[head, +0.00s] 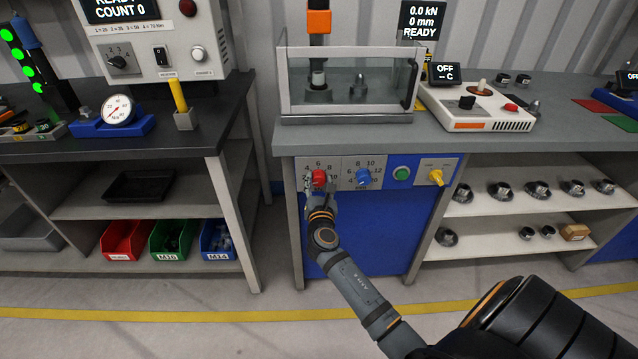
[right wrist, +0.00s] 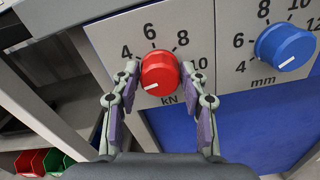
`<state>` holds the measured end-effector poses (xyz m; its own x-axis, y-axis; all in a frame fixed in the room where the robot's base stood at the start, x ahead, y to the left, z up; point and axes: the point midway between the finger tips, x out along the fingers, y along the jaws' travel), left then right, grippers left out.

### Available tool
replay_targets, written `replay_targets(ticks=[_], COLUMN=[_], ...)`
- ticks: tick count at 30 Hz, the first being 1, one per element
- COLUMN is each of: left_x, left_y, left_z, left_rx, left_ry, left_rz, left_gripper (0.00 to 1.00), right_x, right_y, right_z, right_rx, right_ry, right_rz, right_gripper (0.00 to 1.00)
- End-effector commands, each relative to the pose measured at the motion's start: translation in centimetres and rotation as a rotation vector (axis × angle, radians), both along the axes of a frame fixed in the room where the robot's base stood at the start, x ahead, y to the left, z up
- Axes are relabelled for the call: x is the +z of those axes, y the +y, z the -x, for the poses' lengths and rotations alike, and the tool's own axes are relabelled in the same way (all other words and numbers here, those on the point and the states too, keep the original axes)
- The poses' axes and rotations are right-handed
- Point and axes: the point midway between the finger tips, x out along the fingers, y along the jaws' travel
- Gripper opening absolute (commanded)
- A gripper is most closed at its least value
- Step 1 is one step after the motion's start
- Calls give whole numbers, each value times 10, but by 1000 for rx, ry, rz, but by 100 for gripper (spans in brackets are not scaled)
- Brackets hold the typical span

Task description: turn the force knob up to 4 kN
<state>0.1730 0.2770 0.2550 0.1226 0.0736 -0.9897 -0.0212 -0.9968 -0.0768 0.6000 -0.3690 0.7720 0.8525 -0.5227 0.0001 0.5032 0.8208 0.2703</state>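The red force knob (right wrist: 160,73) is on a grey panel marked kN, with 4, 6, 8 and 10 readable around it. Its white mark points down and left, below the 4, towards the left fingertip. My right gripper (right wrist: 160,70) has a fingertip against each side of the knob. In the head view the red knob (head: 319,177) sits at the panel's left, with my right gripper (head: 320,186) at it from below. The press display (head: 422,20) reads 0.0 kN, 0 mm, READY. My left gripper is not in view.
A blue mm knob (right wrist: 286,46) sits close to the right of the red one. Further right are a green button (head: 401,173) and a yellow switch (head: 436,177). The guarded press (head: 345,119) stands on the bench above. Open floor lies in front.

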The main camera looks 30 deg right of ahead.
Motion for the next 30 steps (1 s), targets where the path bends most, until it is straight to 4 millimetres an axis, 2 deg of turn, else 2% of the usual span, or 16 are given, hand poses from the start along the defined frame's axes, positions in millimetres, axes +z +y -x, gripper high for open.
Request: replay_targets(ticks=[1,7,17,30], left_x=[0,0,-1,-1], left_y=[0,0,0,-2], left_z=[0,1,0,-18], left_rx=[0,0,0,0], left_ry=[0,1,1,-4], left_rz=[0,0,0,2], left_gripper=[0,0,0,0], right_x=[0,0,-1,-3], right_y=[0,0,0,0], right_z=[0,0,0,1], right_rx=[0,0,0,0], right_ry=[0,0,-29,-209], right_rz=[0,0,-49,-341], right_gripper=[33,7,7,7])
